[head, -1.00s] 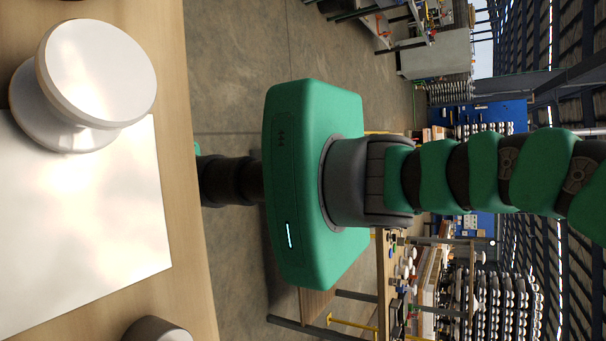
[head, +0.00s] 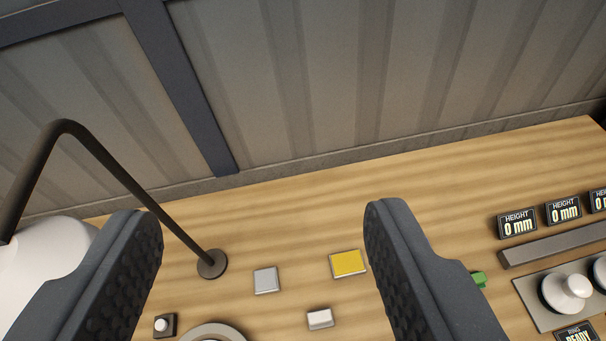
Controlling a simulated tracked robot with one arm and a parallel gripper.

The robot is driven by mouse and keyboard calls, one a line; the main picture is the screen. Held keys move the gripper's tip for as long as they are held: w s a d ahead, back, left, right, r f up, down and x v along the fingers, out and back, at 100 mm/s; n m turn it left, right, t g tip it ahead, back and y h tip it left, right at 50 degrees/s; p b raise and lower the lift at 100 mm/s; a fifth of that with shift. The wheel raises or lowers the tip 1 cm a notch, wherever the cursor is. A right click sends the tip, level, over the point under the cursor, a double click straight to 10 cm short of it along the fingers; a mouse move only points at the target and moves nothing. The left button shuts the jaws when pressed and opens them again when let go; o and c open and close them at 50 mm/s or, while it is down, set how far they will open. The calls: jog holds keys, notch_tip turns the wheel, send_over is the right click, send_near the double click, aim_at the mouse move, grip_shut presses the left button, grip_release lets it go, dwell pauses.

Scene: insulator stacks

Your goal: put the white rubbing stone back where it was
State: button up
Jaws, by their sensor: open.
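My gripper (head: 262,212) is open, with its two dark ridged fingers apart above the wooden bench and nothing between them. A small whitish block (head: 320,318), which looks like the white rubbing stone, lies on the bench between the fingers, near the bottom of the view. It is apart from both fingers. A yellow square piece (head: 348,263) and a light grey square piece (head: 265,280) lie just beyond it. I cannot tell which spot is the stone's former place.
A lamp with a bent dark arm (head: 110,165) and round foot (head: 212,264) stands at left. A green piece (head: 478,279) is partly hidden by the right finger. Height displays (head: 517,223), a grey bar (head: 555,246) and white knobbed insulators (head: 567,290) are at right. A wall closes the back.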

jog(key=s+r+n, duration=0.1)
jog(key=s+r, duration=0.1)
jog(key=s+r+n+t, duration=0.1)
jog(key=r, duration=0.1)
jog(key=shift+s+a+r+t+y, duration=0.2)
jog(key=shift+s+r+t+y, duration=0.1)
jog(key=shift+s+y, duration=0.1)
notch_tip(320, 180, down, 5)
jog(key=b, duration=0.5)
